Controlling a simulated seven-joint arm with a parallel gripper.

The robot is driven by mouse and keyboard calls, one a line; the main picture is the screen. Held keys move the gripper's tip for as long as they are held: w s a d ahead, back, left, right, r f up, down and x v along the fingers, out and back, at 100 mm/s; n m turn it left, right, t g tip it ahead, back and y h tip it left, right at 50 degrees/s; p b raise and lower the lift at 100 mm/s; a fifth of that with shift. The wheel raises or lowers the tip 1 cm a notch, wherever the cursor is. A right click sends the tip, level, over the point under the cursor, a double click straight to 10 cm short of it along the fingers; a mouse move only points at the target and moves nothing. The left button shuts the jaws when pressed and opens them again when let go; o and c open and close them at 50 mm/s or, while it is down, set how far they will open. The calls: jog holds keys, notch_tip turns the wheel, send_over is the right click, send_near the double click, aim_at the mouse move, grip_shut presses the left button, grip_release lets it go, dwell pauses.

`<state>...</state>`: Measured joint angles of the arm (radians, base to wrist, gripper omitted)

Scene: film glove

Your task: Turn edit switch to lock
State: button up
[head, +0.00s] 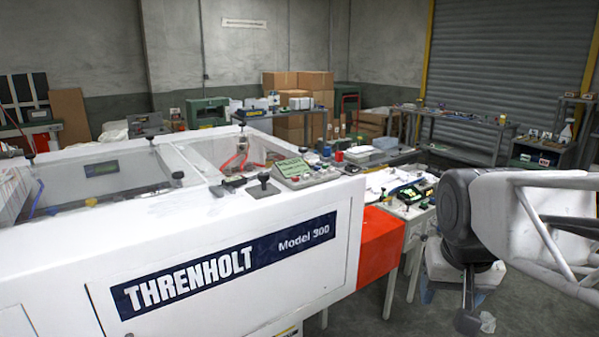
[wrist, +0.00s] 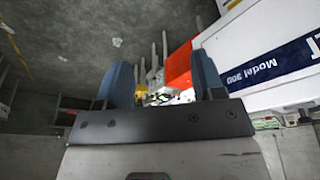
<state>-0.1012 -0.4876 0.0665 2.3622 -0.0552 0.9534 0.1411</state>
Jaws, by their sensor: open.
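A white machine (head: 230,260) marked THRENHOLT Model 300 fills the left of the head view. A small control panel (head: 297,172) with a greenish display and several knobs and buttons sits on its top right corner. Which control is the edit switch, and how it is set, is too small to tell. My gripper (wrist: 162,78) is open and empty in the wrist view, its two blue-grey fingers apart. In the head view my arm is at the right, well away from the panel. The wrist view also shows the machine (wrist: 275,50), turned over, beyond the fingers.
An orange-red block (head: 380,245) adjoins the machine's right end. A bench (head: 412,212) with papers and small devices stands behind it. Cardboard boxes (head: 297,82) and a shelf table (head: 455,127) are at the back. Black knobs stand up from the machine top. Open floor lies at the right.

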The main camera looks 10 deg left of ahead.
jog(key=w+a+r, duration=0.5)
jog(key=w+a, duration=0.2)
jog(key=w, duration=0.4)
jog(key=t, duration=0.2)
send_near(263, 174)
jog(key=shift+w+f, duration=0.55)
jog(key=shift+d+f, duration=0.1)
jog(key=shift+f, duration=0.05)
jog(key=shift+x, duration=3.75)
jog(key=c, duration=0.9)
